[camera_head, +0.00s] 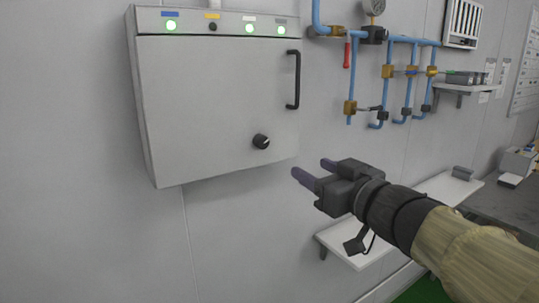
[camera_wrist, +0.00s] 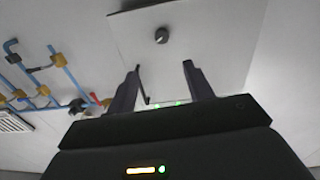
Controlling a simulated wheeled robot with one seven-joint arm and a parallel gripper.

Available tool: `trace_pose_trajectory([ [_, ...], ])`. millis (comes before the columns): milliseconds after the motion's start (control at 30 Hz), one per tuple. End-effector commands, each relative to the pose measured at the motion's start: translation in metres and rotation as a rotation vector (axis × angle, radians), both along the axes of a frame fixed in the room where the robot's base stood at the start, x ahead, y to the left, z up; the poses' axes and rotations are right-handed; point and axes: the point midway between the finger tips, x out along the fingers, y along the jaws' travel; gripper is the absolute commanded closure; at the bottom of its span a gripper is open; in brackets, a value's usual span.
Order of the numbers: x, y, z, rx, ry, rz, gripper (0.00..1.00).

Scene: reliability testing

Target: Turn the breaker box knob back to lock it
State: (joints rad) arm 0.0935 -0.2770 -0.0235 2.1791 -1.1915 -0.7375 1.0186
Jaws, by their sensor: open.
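The breaker box (camera_head: 205,115) is a grey wall cabinet with its door closed. Its black round knob (camera_head: 261,141) sits low on the right of the door, and a black bar handle (camera_head: 294,80) is above it. My gripper (camera_head: 312,170) is open and empty, to the right of and below the knob, apart from it. In the wrist view the knob (camera_wrist: 161,35) shows beyond the spread fingers (camera_wrist: 160,75), roughly midway between them, with a pale mark on its face. The exact angle of the knob is hard to tell.
Green lights (camera_head: 171,25) glow on the box's top strip. Blue pipes (camera_head: 357,75) with brass fittings run on the wall to the right. A white shelf (camera_head: 345,240) is below my gripper, and a dark bench (camera_head: 505,205) stands at right. The wall below the box is clear.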

Motion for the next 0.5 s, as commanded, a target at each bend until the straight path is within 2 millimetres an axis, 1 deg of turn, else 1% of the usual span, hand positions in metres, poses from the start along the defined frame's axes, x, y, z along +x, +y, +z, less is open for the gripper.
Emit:
trace_pose_trajectory([
  [100,-0.0024,0.0028,0.0025,-0.001,-0.004,0.016,0.48],
  [333,-0.0014,0.0011,0.002,-0.002,-0.003,0.011,0.48],
  [500,0.0057,0.0084,0.0018,-0.002,-0.001,0.017,0.48],
])
